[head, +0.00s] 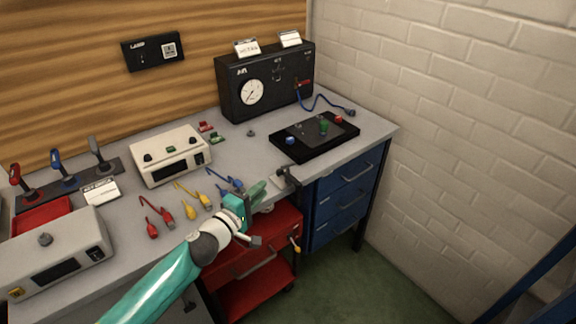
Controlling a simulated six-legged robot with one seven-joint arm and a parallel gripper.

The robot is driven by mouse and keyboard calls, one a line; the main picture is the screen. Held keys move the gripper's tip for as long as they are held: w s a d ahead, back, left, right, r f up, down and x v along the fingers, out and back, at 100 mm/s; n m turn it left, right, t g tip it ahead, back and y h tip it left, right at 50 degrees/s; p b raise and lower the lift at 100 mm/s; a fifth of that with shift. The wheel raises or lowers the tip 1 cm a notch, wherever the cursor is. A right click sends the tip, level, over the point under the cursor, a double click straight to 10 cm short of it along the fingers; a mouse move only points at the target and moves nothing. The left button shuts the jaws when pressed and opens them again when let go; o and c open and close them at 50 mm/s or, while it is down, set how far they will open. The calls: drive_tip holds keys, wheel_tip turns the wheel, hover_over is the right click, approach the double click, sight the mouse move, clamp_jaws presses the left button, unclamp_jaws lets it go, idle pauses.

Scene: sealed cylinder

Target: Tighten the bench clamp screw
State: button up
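The dark bench clamp (286,178) sits at the front edge of the grey workbench, left of the blue drawers. Its upper part shows; its screw below the edge is not clearly visible. My teal gripper (262,190) is at the bench's front edge, just left of the clamp. A small gap seems to lie between them, but I cannot tell the depth. I see nothing held, and the fingers are too small and overlapped to tell their opening.
A red cart (262,262) stands under the bench below my gripper, beside blue drawers (345,195). Red, yellow and blue cables (190,195) lie left of my gripper. A black panel with knobs (315,135) lies behind the clamp. Green floor (350,285) is clear at front right.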

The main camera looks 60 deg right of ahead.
sight(284, 169)
drive_tip(key=d, duration=0.4)
drive_tip(key=s+d, duration=0.1)
drive_tip(key=d, duration=0.4)
drive_tip(key=s+d, duration=0.1)
drive_tip(key=d, duration=0.3)
drive_tip(key=shift+d, duration=0.25)
clamp_jaws()
